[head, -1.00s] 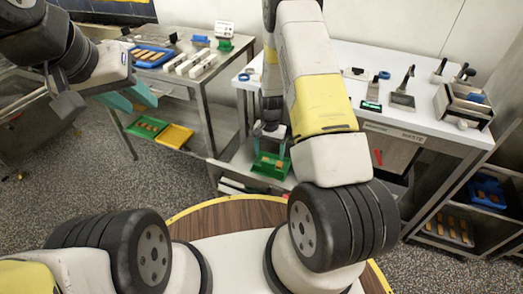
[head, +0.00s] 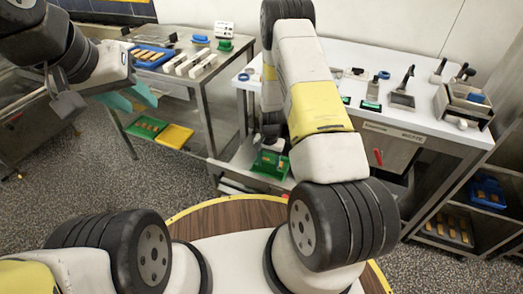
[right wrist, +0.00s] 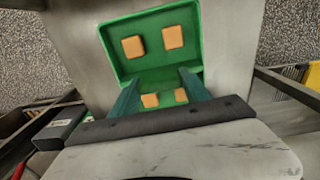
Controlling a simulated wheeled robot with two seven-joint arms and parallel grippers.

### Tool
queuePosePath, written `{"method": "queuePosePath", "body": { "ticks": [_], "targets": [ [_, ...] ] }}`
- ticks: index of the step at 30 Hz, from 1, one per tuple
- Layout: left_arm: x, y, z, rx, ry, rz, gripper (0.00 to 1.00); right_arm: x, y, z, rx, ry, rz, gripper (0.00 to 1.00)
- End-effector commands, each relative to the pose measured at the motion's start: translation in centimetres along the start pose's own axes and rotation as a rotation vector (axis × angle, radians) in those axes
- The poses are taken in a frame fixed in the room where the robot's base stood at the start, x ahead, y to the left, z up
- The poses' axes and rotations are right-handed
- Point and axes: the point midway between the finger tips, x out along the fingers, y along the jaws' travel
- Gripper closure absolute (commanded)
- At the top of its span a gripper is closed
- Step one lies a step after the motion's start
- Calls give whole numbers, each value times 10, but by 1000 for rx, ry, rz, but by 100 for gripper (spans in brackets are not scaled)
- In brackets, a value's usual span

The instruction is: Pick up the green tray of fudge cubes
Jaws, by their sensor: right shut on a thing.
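The green tray of fudge cubes (head: 268,172) lies on the low shelf under the right-hand table in the head view. In the right wrist view the green tray (right wrist: 113,33) holds tan fudge cubes, two beyond the fingers and two near the finger bases. My right gripper (right wrist: 158,78) has its teal fingers down at the tray and is shut on it; the exact contact is hard to see. In the head view the right gripper is mostly hidden by its own arm. My left gripper (head: 128,98) is open and empty at the upper left, away from the tray.
Another green tray (head: 136,130) with cubes and a yellow tray (head: 174,136) sit on the left table's lower shelf. A blue tray (head: 172,52) is on top. The right table (head: 335,58) holds tools and a metal bin. Table legs flank the low shelf.

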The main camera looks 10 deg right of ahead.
Motion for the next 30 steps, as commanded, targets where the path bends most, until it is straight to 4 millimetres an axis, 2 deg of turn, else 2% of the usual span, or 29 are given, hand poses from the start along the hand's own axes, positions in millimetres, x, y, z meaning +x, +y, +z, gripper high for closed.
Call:
{"method": "queuePosePath", "body": {
  "ticks": [1, 3, 14, 17, 24, 30],
  "targets": [
    [0, 0, 0, 0, 0, 0, 64, 0, 0, 0, 0, 0, 0, 87],
    [0, 0, 0, 0, 0, 0, 64, 0, 0, 0, 0, 0, 0, 100],
    [0, 0, 0, 0, 0, 0, 64, -4, 0, 0, 0, 1, -1, 100],
    [0, 0, 0, 0, 0, 0, 64, -15, -1, -1, -1, 3, -2, 100],
    [0, 0, 0, 0, 0, 0, 64, -63, -1, -1, -1, 4, -3, 100],
    [0, 0, 0, 0, 0, 0, 64, -92, -1, -1, -1, 2, -1, 100]
  ]
}}
